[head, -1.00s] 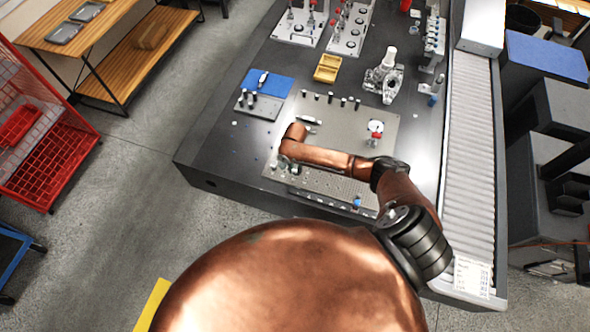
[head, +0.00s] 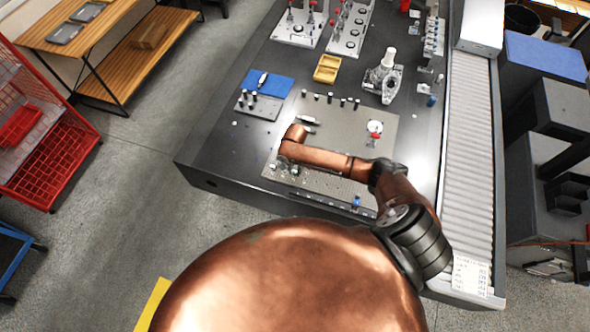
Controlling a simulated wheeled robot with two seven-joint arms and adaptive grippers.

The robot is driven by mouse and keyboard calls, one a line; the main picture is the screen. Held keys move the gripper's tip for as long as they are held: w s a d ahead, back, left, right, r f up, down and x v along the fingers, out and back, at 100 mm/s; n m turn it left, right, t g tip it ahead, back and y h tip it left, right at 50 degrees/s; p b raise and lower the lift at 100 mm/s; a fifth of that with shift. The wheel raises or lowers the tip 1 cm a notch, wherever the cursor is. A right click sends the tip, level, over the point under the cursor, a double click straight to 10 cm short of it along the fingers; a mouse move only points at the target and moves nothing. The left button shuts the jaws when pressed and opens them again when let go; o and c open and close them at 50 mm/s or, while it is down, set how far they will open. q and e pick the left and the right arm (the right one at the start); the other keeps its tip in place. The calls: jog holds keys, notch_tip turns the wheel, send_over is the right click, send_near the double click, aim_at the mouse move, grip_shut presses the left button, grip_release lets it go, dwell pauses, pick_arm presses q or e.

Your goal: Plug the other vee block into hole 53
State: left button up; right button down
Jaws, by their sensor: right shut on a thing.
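The perforated fixture plate (head: 345,118) lies on the dark table, with several dark pins along its far edge. My right arm reaches across it from the right. My right gripper (head: 285,167) is low over the plate's left front part, pointing down. It is shut on a small part, seemingly the vee block, which my gripper and arm mostly hide. I cannot make out its shape, or whether it touches the plate. The hole numbers are too small to read, so I cannot pick out hole 53. My left gripper is not in view.
A red-topped part on a white round base (head: 375,128) stands at the plate's right. A small blue part (head: 356,202) is at its front edge. A blue mat (head: 265,84), a yellow tray (head: 327,68) and a clear grey casting (head: 384,76) lie beyond the plate.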

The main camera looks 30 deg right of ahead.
aim_at(295, 170)
jog(key=shift+p, duration=0.95)
dwell(0.9)
jog(key=shift+f+b, duration=0.45)
jog(key=shift+f, duration=0.5)
dwell(0.4)
jog(key=c, duration=1.8)
grip_release()
jog(key=shift+o, duration=0.2)
jog(key=shift+r, duration=0.15)
notch_tip(295, 170, up, 12)
